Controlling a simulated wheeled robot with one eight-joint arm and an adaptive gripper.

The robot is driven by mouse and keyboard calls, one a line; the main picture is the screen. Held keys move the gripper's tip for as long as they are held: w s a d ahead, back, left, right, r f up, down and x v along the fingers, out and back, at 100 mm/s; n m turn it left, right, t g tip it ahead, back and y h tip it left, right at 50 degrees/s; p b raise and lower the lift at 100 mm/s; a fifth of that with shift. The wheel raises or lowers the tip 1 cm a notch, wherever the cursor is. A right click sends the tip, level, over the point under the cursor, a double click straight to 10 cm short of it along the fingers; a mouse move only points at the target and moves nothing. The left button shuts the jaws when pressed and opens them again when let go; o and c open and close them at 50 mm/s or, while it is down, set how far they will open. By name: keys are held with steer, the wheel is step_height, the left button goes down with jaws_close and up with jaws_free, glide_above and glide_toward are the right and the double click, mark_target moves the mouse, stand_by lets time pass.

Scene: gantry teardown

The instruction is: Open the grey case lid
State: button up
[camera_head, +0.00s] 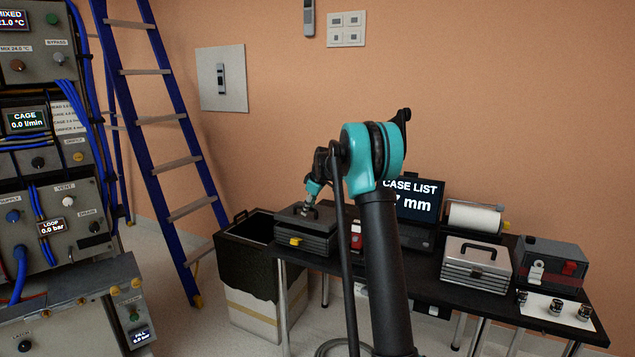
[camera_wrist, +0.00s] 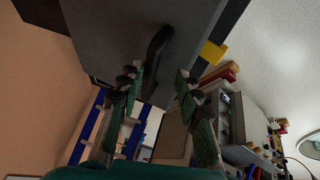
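A dark grey case (camera_head: 318,240) stands at the left end of the black table, and its lid (camera_head: 325,217) looks shut. A yellow latch (camera_head: 289,241) is on its front; the latch also shows in the wrist view (camera_wrist: 213,52). My gripper (camera_head: 309,208) is just above the lid, pointing down at it. In the wrist view the two green-padded fingers of my gripper (camera_wrist: 156,80) are apart, one on each side of the lid's black handle (camera_wrist: 160,42). I cannot tell if either finger touches the handle.
A laptop (camera_head: 417,205), a paper roll (camera_head: 474,217), a silver case (camera_head: 476,265) and a dark box (camera_head: 548,262) stand further right on the table. A black-topped bin (camera_head: 243,250) is left of the table, by a blue ladder (camera_head: 165,140).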

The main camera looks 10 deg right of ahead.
steer(key=v, duration=1.4)
